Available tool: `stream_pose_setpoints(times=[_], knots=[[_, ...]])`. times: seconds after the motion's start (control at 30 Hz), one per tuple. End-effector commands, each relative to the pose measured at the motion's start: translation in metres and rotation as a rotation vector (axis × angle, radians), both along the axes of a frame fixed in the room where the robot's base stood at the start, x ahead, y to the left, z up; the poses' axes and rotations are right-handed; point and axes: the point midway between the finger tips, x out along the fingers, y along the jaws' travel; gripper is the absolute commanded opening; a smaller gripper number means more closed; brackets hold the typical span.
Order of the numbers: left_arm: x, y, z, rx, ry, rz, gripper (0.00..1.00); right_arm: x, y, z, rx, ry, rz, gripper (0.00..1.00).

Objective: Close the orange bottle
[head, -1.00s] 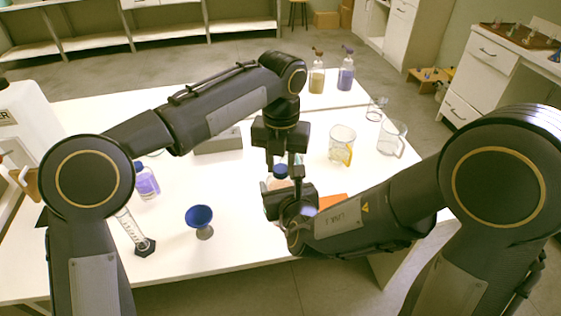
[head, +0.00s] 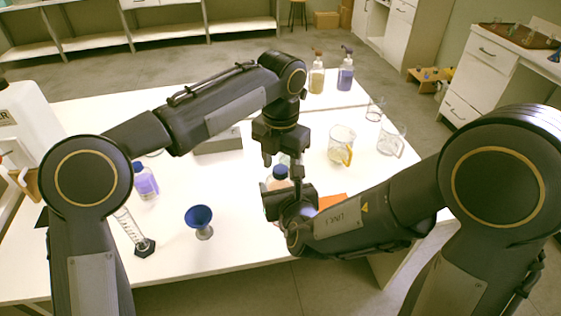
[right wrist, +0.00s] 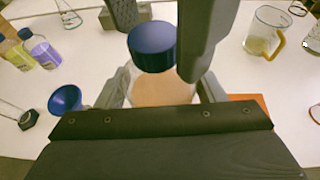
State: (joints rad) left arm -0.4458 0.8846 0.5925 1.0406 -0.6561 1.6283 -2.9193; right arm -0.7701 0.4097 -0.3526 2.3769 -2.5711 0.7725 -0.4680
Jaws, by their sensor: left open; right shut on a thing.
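The orange bottle (right wrist: 165,90) stands in my right gripper, with its blue cap (right wrist: 152,45) at its mouth. In the head view the bottle's blue cap (head: 279,173) shows just above my right gripper (head: 287,200). My right gripper is shut on the bottle's body, and its fingers show on both sides in the right wrist view. My left gripper (head: 282,160) is open and points down just above the cap, with its fingers apart. In the right wrist view, one left finger stands close to the cap's right side. I cannot tell whether the cap is fully seated.
A purple bottle (head: 146,184) is farther left. Glass beakers (head: 341,146) stand to the right. A grey box (head: 218,142) lies behind. An orange pad (head: 332,201) lies beside my right gripper.

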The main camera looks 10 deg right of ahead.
Motion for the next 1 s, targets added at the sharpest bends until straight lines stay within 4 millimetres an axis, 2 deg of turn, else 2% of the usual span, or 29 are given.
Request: stream_pose_setpoints(times=[0.37,0.77,0.87,1.0], knots=[[0.0,0.0,0.041,-0.001,0.0,0.0,0.52,0.001,0.0,0.001,0.001,-0.004,0.0,0.0],[0.0,0.0,0.045,-0.001,0.001,0.011,0.5,0.001,0.0,0.001,0.001,-0.004,0.0,0.0],[0.0,0.0,0.045,0.0,0.0,0.078,0.5,0.001,0.0,0.001,0.001,-0.004,0.0,0.0],[0.0,0.0,0.047,0.001,0.0,0.314,0.5,0.001,0.0,0.001,0.001,-0.004,0.0,0.0]])
